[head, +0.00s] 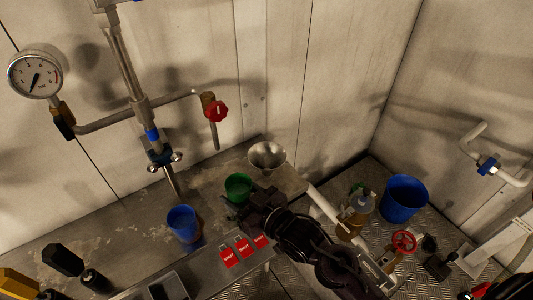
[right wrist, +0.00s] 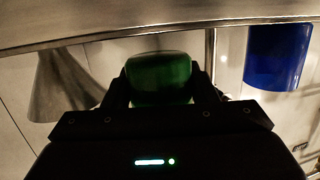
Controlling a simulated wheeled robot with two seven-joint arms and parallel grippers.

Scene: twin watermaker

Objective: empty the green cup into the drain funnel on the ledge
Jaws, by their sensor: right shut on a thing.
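The green cup (head: 238,186) is near the front right of the metal ledge (head: 110,235), and it looks upright in the head view. My right gripper (head: 250,200) is shut on the green cup, which also shows between the fingers in the right wrist view (right wrist: 160,77). The drain funnel (head: 267,156), a grey metal cone, is at the ledge's right end, just behind and to the right of the cup. The cup is beside the funnel, not over it. I cannot tell whether the cup touches the ledge. Its contents are not clear. My left gripper is not identifiable.
A blue cup (head: 182,222) stands on the ledge left of the green cup. A tap with a red handle (head: 215,111) and a spout (head: 172,182) are behind. Red labels (head: 243,248) mark the ledge front. A blue bucket (head: 404,198) stands on the floor at right.

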